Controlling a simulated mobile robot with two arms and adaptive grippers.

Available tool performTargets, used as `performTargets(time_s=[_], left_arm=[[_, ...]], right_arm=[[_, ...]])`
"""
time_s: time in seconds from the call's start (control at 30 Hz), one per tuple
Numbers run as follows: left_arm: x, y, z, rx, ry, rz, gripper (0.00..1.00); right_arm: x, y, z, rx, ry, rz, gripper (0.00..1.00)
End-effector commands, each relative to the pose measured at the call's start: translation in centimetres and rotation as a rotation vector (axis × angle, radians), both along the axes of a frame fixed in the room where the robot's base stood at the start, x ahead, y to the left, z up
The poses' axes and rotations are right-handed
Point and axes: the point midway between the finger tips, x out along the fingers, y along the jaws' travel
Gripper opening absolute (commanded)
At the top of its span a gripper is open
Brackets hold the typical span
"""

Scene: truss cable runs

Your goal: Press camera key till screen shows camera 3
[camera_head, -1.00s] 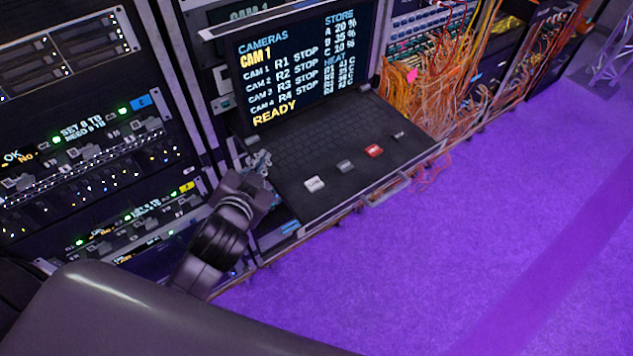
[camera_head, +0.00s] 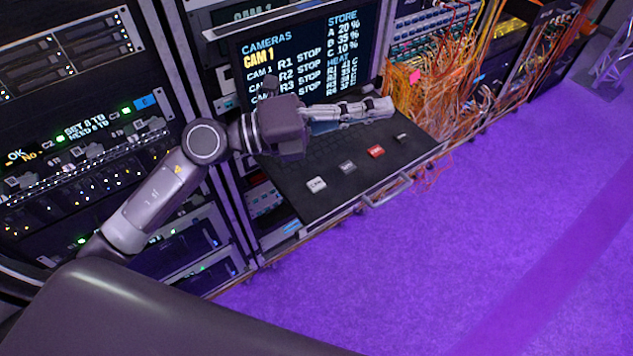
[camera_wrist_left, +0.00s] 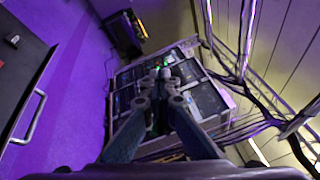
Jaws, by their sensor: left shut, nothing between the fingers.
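The screen (camera_head: 302,50) stands upright behind the keyboard drawer. It reads CAMERAS and, in yellow, CAM 1, above a list of camera lines; my left arm hides its lower rows. The white camera key marked CAM (camera_head: 316,184) sits at the left of a row of keys on the drawer (camera_head: 330,205). My left gripper (camera_head: 388,106) is shut and empty. It reaches rightward across the front of the screen, above the drawer's back part, up and right of the white key and apart from it. My right gripper is not in view.
Beside the white key are a grey key (camera_head: 347,167), a red key (camera_head: 376,151) and a dark key (camera_head: 402,138). A drawer handle (camera_head: 388,190) juts out in front. Orange cables (camera_head: 435,95) hang at the right. The purple floor (camera_head: 430,270) is clear.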

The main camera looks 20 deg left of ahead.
Motion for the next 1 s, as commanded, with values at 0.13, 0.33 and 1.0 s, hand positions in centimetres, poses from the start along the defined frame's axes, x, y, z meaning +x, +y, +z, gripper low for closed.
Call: performTargets(time_s=[0.13, 0.33, 1.0], left_arm=[[-0.1, 0.9, -4.7, 0.322, -0.019, -0.071, 0.0], [0.7, 5.6, -10.3, 0.694, 0.021, -0.087, 0.0], [1.5, 10.8, -13.2, 0.933, 0.087, -0.062, 0.0]], right_arm=[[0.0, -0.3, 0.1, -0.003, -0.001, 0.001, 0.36], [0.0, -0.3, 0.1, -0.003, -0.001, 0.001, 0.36], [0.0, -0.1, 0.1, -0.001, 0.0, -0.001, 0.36]])
